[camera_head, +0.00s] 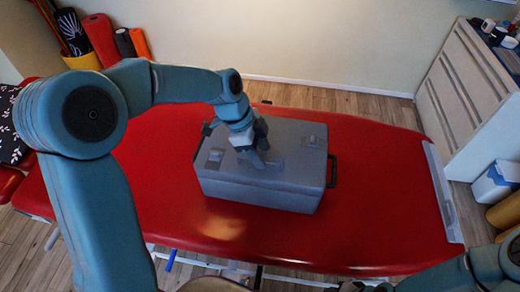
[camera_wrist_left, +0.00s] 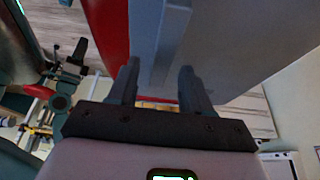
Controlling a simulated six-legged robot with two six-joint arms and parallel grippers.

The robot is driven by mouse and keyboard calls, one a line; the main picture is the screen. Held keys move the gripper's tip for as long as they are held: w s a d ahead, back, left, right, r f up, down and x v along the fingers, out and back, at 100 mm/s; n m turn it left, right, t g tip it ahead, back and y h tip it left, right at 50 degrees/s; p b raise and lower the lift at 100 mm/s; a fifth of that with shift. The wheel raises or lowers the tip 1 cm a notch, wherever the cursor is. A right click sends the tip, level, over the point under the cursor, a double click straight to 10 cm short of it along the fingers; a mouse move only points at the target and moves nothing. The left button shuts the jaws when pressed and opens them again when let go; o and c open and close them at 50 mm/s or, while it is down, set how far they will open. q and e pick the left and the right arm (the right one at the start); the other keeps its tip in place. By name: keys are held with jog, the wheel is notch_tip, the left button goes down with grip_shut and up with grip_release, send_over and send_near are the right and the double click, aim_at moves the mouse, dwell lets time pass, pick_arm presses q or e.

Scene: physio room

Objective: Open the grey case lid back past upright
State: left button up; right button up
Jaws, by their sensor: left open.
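The grey case (camera_head: 272,188) stands on the red treatment table, its lid (camera_head: 298,142) down flat. My left gripper (camera_head: 257,162) reaches down over the lid, near its front edge. In the left wrist view, my left gripper (camera_wrist_left: 160,85) has its two dark fingers apart. A grey strip of the case (camera_wrist_left: 160,45) lies ahead of the gap between them; I cannot tell whether they touch it. My left wrist hides part of the lid in the head view. My right arm enters at the bottom right, with its gripper (camera_head: 362,287) mostly cut off by the frame edge.
The red table (camera_head: 390,190) is clear to the right of the case. A dark handle (camera_head: 332,171) juts from the case's right end. A white cabinet (camera_head: 465,100) stands at the right. Coloured rolls (camera_head: 100,38) stand by the wall at the back left.

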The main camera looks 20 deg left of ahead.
pick_arm(q)
jog(key=shift+w+d+f, duration=0.1)
jog(key=shift+c, duration=0.3)
grip_shut()
jog(key=w+a+r+g+p, duration=0.1)
jog(key=w+a+r+p, duration=0.1)
jog(key=w+r+p, duration=0.5)
jog(key=shift+w+r+p, duration=0.25)
jog(key=shift+r+p, duration=0.6)
jog(key=shift+p, duration=0.25)
jog(key=shift+c, duration=1.9)
grip_release()
jog(key=shift+s+f, duration=0.1)
jog(key=shift+f, duration=0.05)
jog(key=o, duration=0.4)
jog(key=shift+o, duration=0.2)
jog(key=shift+f+h, duration=0.1)
jog(key=shift+h, duration=0.2)
